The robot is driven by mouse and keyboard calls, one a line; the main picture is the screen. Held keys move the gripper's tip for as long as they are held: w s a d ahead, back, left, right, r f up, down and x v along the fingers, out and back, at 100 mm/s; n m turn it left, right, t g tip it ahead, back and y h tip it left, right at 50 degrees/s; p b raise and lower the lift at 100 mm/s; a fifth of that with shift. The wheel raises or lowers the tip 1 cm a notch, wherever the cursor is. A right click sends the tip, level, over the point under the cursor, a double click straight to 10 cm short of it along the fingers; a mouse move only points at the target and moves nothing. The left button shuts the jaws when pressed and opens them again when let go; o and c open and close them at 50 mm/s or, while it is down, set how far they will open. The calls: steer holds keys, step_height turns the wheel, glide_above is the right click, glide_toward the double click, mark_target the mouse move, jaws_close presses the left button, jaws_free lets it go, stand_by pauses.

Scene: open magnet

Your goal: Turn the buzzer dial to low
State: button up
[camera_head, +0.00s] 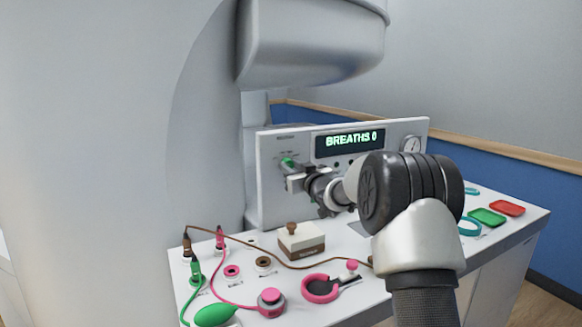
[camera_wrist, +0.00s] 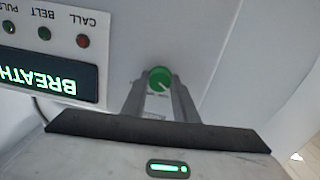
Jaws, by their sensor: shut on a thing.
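The buzzer dial is a round green knob (camera_head: 287,161) on the left part of the white front panel (camera_head: 272,196). It also shows in the wrist view (camera_wrist: 160,77), with a pale pointer mark toward its lower right. My gripper (camera_head: 293,172) reaches the panel from the right, and its two fingers (camera_wrist: 159,90) stand on either side of the knob, shut on it. The fingers and wrist cover part of the panel around the dial. The label by the dial is too small to read.
The panel has a display reading "BREATHS 0" (camera_head: 350,141) and a gauge (camera_head: 411,145). On the white bench lie a brown-and-white box (camera_head: 301,240), a pink ring (camera_head: 320,288), a green bulb (camera_head: 216,315), cables and red and green trays (camera_head: 487,217). A large white housing overhangs above.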

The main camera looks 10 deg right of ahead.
steer(key=m+p, duration=0.2)
steer(key=p, duration=0.1)
steer(key=shift+r+m, duration=0.25)
steer(key=shift+m, duration=0.05)
steer(key=m+p, duration=0.4)
steer(key=shift+f, duration=0.15)
steer(key=shift+m, duration=0.4)
steer(key=o, duration=1.1)
steer(key=shift+c, duration=0.2)
steer(key=p+v, duration=0.1)
steer(key=v, duration=1.6)
steer(key=shift+s+r, duration=0.25)
steer(key=shift+d, duration=0.1)
